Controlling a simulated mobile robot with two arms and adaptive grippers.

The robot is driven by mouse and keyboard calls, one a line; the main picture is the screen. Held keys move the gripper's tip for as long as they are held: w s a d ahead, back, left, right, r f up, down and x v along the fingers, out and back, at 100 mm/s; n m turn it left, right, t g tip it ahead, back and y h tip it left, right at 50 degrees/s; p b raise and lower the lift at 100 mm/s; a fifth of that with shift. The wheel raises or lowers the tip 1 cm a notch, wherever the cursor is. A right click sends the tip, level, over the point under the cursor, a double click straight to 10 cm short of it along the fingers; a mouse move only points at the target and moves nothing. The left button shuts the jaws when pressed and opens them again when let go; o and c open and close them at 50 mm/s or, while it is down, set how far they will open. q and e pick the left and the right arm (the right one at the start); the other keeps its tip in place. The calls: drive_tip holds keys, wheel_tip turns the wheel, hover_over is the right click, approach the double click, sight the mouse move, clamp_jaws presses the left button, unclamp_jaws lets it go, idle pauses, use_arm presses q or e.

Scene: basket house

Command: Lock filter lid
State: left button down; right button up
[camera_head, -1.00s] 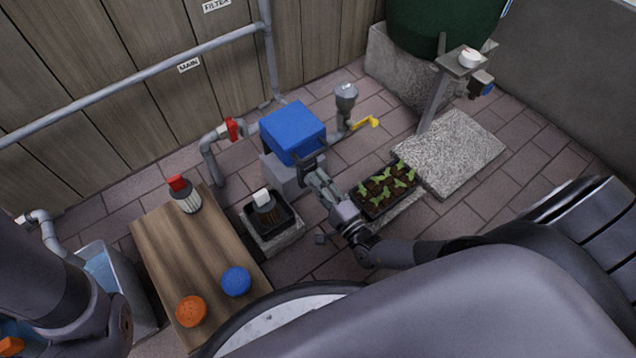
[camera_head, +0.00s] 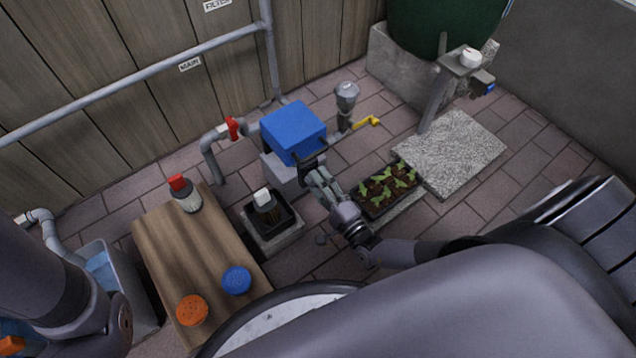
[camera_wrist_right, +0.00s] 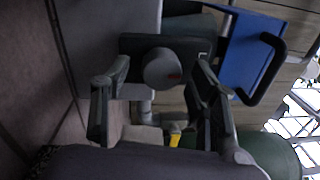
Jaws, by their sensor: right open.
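The filter box has a blue lid (camera_head: 293,131) that rests on a grey body (camera_head: 284,172); it looks closed. In the right wrist view the blue lid (camera_wrist_right: 246,52) is at the upper right, with a black handle (camera_wrist_right: 270,72) on it. A dark plate with a round grey knob (camera_wrist_right: 162,67) shows ahead of my right gripper. My right gripper (camera_head: 309,168) is at the box's front right side. In the wrist view its open fingers (camera_wrist_right: 162,88) stand either side of the knob; contact cannot be told. My left gripper is out of view.
A wooden table (camera_head: 185,250) holds a red-topped bottle, a blue disc and an orange disc. A black tray (camera_head: 268,222) with a filter-like piece stands before the box. A seedling tray (camera_head: 385,190) lies close to my right arm. A yellow-handled valve (camera_head: 367,122) is behind.

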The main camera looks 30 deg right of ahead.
drive_tip(key=s+d+f, duration=0.1)
drive_tip(key=s, duration=1)
drive_tip(key=shift+s+d, duration=0.2)
drive_tip(key=shift+s, duration=0.15)
